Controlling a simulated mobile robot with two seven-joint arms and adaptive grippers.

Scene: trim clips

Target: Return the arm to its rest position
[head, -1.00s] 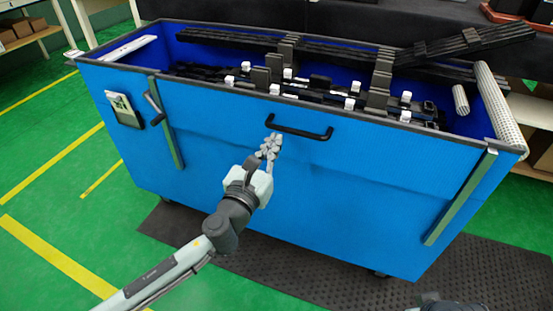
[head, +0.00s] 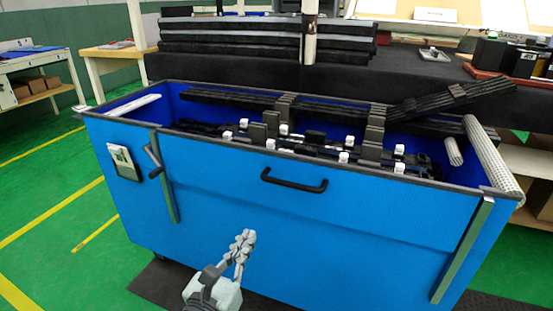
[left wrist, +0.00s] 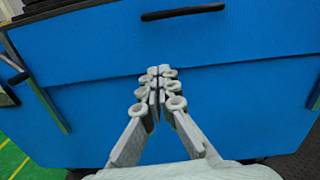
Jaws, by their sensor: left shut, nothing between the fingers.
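My left gripper (head: 243,245) is in the lower middle of the head view, in front of the blue cart's front wall (head: 330,225). Its fingers are shut with nothing between them. In the left wrist view the fingertips (left wrist: 159,75) meet below the black handle (left wrist: 183,12) and in front of the blue wall. Whether they touch the wall cannot be told. Most of my left arm is below the head view's edge. My right gripper is not in view.
The cart holds black trim strips (head: 450,98) and white clips (head: 343,157). Its handle (head: 293,181) juts from the front. A dark table (head: 400,75) stands behind. A side bench (head: 110,52) is at the back left. Green floor (head: 60,215) is clear at left.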

